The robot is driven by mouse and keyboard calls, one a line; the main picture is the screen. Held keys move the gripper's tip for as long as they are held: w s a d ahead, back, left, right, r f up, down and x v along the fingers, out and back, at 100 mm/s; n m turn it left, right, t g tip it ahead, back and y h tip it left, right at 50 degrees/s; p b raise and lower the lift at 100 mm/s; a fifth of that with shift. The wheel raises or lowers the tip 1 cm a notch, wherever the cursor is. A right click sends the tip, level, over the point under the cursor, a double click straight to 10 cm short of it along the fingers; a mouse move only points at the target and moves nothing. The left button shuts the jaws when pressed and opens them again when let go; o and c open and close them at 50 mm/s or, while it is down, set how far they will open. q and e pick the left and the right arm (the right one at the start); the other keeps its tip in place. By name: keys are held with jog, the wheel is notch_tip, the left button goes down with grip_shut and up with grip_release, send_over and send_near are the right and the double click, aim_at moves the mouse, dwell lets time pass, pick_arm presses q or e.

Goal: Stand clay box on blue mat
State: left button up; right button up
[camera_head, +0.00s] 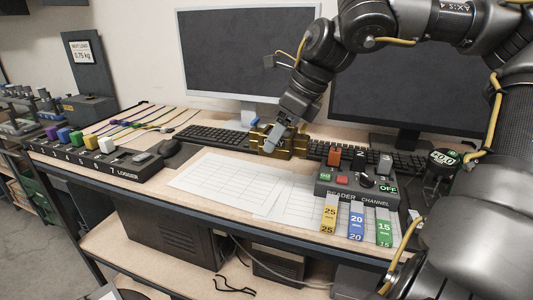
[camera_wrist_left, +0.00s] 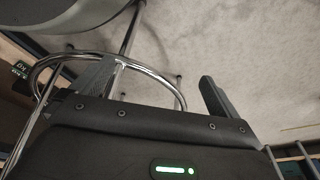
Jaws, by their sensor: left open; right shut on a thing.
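My right gripper (camera_head: 274,138) reaches down over the back of the desk, in front of the keyboard. It is shut on a brass-coloured block (camera_head: 294,143); the small size and overlap hide the exact grip. No clay box or blue mat can be made out for certain. A small orange-brown block (camera_head: 334,157) stands at the back of the reader box. My left gripper (camera_wrist_left: 155,95) shows only in the left wrist view; its fingers are wide apart with nothing between them.
The reader box (camera_head: 353,186) with coloured tags stands at the desk's front right. White sheets (camera_head: 225,182) cover the middle. A logger strip (camera_head: 105,165) with coloured plugs lies left. Monitors (camera_head: 240,55) stand behind. A chrome ring (camera_wrist_left: 150,67) is close beyond my left gripper.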

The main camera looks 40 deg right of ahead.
jog(key=w+d+f, duration=0.8)
jog(key=shift+f+p, duration=0.1)
jog(key=shift+p, duration=0.3)
pick_arm(q)
jog(key=shift+s+a+f, duration=0.2)
jog(key=shift+s+f, duration=0.15)
jog(key=shift+f, duration=0.3)
jog(key=shift+s+a+f, duration=0.2)
jog(key=shift+s+f, duration=0.1)
jog(key=shift+f, duration=0.3)
pick_arm(e)
jog(key=shift+f, duration=0.1)
jog(key=shift+w+d+f, duration=0.15)
jog(key=shift+f, duration=0.15)
notch_tip(320, 180, down, 2)
jog(key=shift+f, duration=0.45)
